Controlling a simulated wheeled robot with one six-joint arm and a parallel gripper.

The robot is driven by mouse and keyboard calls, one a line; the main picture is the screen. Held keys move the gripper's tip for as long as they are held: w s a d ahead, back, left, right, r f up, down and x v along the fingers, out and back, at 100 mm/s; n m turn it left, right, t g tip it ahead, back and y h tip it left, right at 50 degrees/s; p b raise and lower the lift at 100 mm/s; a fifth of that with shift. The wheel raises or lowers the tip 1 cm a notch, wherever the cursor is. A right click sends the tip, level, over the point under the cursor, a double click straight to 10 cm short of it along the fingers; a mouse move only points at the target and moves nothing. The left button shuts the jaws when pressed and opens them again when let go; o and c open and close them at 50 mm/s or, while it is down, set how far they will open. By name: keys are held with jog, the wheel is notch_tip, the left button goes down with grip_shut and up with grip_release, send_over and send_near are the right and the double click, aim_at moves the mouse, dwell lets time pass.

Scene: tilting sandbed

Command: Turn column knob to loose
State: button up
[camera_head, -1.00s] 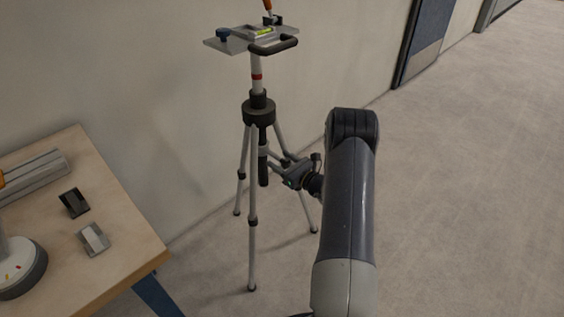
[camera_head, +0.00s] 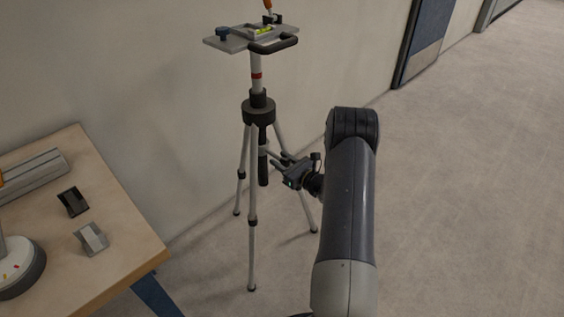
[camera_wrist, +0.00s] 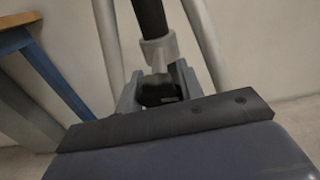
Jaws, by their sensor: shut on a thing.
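A tripod stands by the wall with a black hub (camera_head: 258,112) and a dark centre column (camera_head: 263,168) hanging between its legs. My gripper (camera_head: 274,160) reaches in from the right beside that column. In the wrist view the dark column (camera_wrist: 150,16) runs down to a light grey collar (camera_wrist: 158,52). A dark knob (camera_wrist: 157,90) sits just below the collar, between the two fingers of my gripper (camera_wrist: 157,82), which are shut on it. In the head view the knob cannot be made out behind the fingers.
The tripod's top plate (camera_head: 240,40) carries a level, a blue knob and a dark handle. Tripod legs (camera_head: 251,250) stand close around my gripper. A wooden table (camera_head: 125,235) with small blocks is at left. The floor at right is clear.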

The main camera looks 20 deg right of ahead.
jog(key=shift+f+b, duration=0.2)
jog(key=shift+b, duration=0.15)
jog(key=n+b, duration=0.2)
jog(key=b, duration=0.1)
jog(key=shift+f, duration=0.15)
jog(key=n+b, duration=0.4)
jog(key=b, duration=0.1)
jog(key=shift+b, duration=0.4)
jog(key=n+b, duration=0.5)
jog(key=b, duration=0.4)
jog(key=shift+d, duration=0.1)
jog(key=n+b, duration=0.3)
jog(key=n, duration=0.1)
jog(key=shift+r, duration=0.25)
jog(key=shift+r+n, duration=0.15)
jog(key=shift+n, duration=2.05)
jog(key=o, duration=1)
